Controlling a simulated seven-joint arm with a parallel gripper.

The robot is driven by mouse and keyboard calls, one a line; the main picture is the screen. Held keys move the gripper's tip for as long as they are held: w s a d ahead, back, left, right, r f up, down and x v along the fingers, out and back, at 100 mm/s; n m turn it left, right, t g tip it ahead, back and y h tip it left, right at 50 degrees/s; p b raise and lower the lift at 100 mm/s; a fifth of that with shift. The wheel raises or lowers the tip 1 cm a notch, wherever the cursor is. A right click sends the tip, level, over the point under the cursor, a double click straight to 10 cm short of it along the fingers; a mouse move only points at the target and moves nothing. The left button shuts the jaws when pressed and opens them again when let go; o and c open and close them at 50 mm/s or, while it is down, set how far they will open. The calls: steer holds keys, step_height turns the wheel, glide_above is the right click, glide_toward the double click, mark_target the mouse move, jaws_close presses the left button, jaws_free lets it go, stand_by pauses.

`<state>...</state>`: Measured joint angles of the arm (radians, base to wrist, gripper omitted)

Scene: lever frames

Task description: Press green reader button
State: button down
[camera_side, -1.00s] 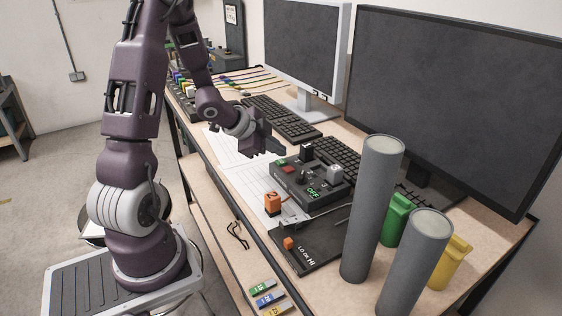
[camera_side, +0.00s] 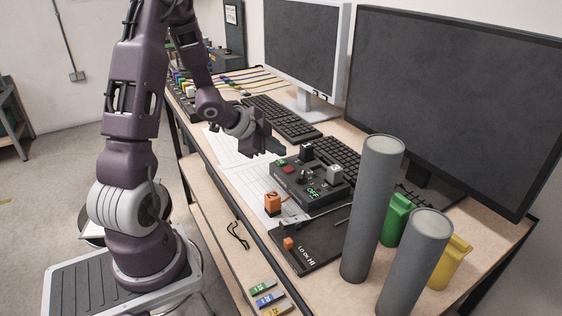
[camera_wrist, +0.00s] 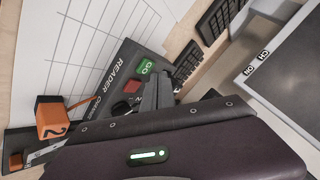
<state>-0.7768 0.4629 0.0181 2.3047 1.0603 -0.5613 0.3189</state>
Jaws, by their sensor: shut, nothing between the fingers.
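The reader is a dark box (camera_side: 292,190) on the desk, with a green button marked GO (camera_wrist: 146,67) at its far left corner. The green button also shows in the side view (camera_side: 281,162). A red button (camera_side: 288,169) sits beside it. A small green display on the box reads OFF (camera_side: 313,193). My gripper (camera_side: 280,150) is shut and empty, just above the green button's corner. In the wrist view my shut fingertips (camera_wrist: 160,78) are right beside the green button; I cannot tell whether they touch it.
An orange block marked 2 (camera_side: 272,202) stands in front of the reader. Black and white lever knobs (camera_side: 334,174) rise from the box. Two tall grey cylinders (camera_side: 371,210) stand at the right. Keyboards (camera_side: 284,119) and monitors (camera_side: 450,95) lie behind. White paper (camera_side: 245,182) covers the desk at left.

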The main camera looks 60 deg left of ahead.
mark_target(278, 162)
steer(key=shift+f, duration=0.1)
steer(key=shift+f, duration=0.35)
steer(key=shift+f, duration=0.35)
stand_by(0.5)
steer(key=shift+r, duration=0.8)
steer(key=shift+r, duration=2.5)
